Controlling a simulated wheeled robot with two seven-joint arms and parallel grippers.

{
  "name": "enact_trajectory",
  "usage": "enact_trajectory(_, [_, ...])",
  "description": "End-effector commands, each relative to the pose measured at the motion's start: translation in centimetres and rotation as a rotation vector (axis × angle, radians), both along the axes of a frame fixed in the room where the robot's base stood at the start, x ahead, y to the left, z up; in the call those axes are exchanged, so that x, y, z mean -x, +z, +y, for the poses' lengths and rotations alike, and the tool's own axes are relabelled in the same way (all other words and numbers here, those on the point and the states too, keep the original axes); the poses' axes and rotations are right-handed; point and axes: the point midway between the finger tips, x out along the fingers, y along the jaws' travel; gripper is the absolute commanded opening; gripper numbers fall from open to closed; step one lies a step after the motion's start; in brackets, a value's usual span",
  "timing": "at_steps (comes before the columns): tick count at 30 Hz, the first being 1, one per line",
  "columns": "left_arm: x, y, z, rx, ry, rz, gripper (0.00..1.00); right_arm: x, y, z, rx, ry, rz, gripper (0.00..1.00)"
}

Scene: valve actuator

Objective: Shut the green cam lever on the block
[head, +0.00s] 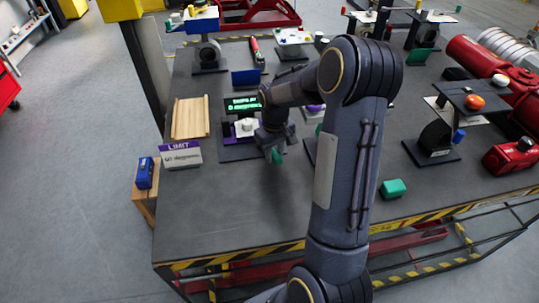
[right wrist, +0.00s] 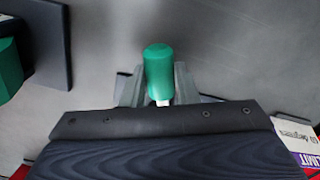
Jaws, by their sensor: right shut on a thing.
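The green cam lever's rounded handle (right wrist: 159,72) is upright in the middle of the right wrist view, between the two grey fingers of my right gripper (right wrist: 158,90). The gripper is shut on it. In the head view the green handle (head: 277,156) shows just below my right gripper (head: 274,146), over the left-middle part of the table. The lever's lower part and the block it belongs to are hidden behind the gripper and arm, so I cannot tell the lever's angle. My left gripper is not in view.
A lit display (head: 242,104), a purple LIMIT sign (head: 181,154) and a wooden tray (head: 190,118) stand left of the gripper. A loose green block (head: 392,188) lies right of my arm. The table's front left (head: 225,215) is clear. Red cylinders (head: 490,70) lie at right.

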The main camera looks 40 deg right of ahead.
Motion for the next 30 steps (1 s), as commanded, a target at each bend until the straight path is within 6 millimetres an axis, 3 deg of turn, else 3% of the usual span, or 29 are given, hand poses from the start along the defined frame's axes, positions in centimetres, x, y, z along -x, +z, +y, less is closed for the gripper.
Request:
enact_trajectory(12, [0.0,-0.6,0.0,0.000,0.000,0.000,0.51,-0.1,0.1,-1.9,0.001,0.231,-0.003,0.00])
enact_trajectory(30, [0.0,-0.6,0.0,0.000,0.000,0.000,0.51,-0.1,0.1,-2.3,0.001,0.280,-0.003,0.00])
